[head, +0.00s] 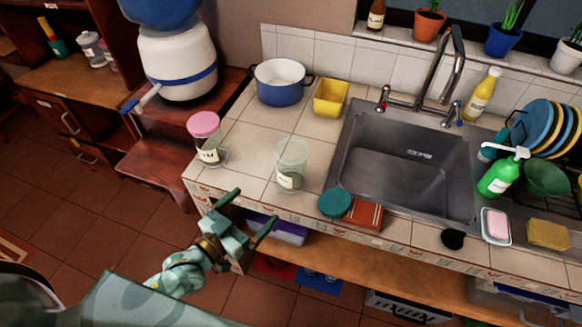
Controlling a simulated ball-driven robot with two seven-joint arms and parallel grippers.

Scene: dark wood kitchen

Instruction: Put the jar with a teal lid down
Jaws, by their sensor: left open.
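A clear glass jar (291,167) with a pale label and a greenish rim stands upright on the tiled counter near its front edge. No lid shows on top of it. A round teal lid (335,202) lies on the counter to its right, beside a reddish-brown box. My left gripper (255,212) is open and empty, in front of the counter edge, below and left of the clear jar and apart from it. My right gripper is not in view.
A jar with a pink lid (207,138) stands at the counter's left corner. Behind are a blue-white pot (281,85) and a yellow container (331,98). The sink (405,155) is to the right. The reddish-brown box (365,214) lies at the front edge. Tiles between the jars are clear.

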